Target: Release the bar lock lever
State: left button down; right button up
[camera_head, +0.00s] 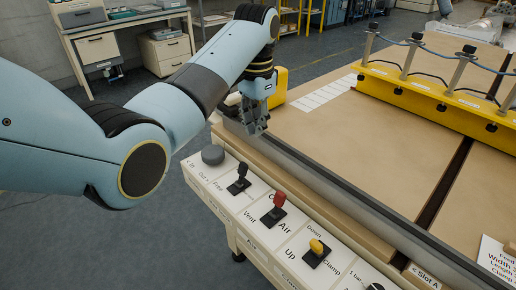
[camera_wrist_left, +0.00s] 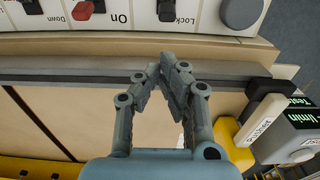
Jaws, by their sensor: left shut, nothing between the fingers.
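The black lever (camera_head: 239,180) stands on the white control panel (camera_head: 262,237), between a round dark knob (camera_head: 212,154) and a red lever (camera_head: 279,200). It also shows at the top of the left wrist view (camera_wrist_left: 166,10), beside the word "Lock". "Free" is printed near it in the head view. My left gripper (camera_head: 257,130) is shut and empty, above the metal bar (camera_head: 310,180) at the table's edge. It is apart from the black lever. In the left wrist view its fingertips (camera_wrist_left: 168,62) meet over the bar.
A yellow clamp lever (camera_head: 317,248) stands further along the panel. A white handle marked "Pusher" (camera_wrist_left: 263,122) and a yellow unit (camera_head: 279,85) are close to my left gripper. A yellow beam with posts (camera_head: 430,90) crosses the table. The brown tabletop (camera_head: 370,145) is mostly clear.

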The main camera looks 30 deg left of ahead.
aim_at(241, 175)
pick_arm(q)
notch_tip(241, 175, down, 8)
jog(key=shift+f+b, duration=0.15)
jog(key=shift+b, duration=0.15)
jog(key=shift+f, duration=0.75)
